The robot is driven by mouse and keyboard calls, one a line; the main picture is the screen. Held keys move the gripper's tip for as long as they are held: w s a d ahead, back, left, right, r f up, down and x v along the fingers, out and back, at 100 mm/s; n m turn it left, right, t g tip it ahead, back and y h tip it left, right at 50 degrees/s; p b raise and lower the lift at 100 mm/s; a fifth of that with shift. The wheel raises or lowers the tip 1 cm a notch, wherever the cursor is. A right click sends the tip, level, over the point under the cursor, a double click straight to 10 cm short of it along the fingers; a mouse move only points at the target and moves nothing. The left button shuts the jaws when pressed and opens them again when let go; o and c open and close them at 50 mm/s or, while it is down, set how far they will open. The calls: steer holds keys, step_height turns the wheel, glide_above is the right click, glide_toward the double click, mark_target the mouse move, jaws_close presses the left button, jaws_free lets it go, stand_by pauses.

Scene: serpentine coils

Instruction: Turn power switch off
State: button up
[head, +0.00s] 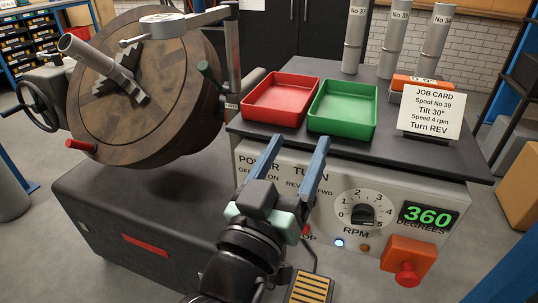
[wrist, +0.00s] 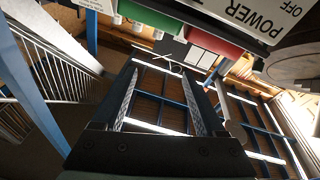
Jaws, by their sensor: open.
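The control panel (head: 428,192) is the grey front face of the machine's bench. Its POWER label (head: 258,161), with OFF and ON beneath, is at the left end, and POWER and OFF also show upside-down in the wrist view (wrist: 252,14). The power switch itself is not visible; my arm and gripper cover the panel just below that label. My gripper (head: 301,146) is open and empty in front of the panel, its two blue fingers apart, between the POWER and TURN labels. In the wrist view the fingers (wrist: 165,100) have nothing between them.
The RPM knob (head: 363,215), a lit blue lamp (head: 339,243), a 360 degrees display (head: 427,217) and a red stop button (head: 407,272) are right of my gripper. Red (head: 283,98) and green trays (head: 343,107) stand above the panel. The big round turntable (head: 150,90) is at left.

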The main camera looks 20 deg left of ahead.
steer(key=s+a+f+n+g+y+p, duration=0.1)
steer(key=s+a+f+n+p, duration=0.3)
steer(key=f, duration=0.3)
steer(key=s+a+f+n+g+y+p, duration=0.1)
steer(key=s+a+f+n+p, duration=0.2)
steer(key=s+f, duration=0.35)
steer(key=w, duration=1.3)
steer(key=shift+w+a+f, duration=0.2)
steer(key=shift+a+f, duration=0.15)
steer(key=shift+a, duration=0.05)
jaws_close()
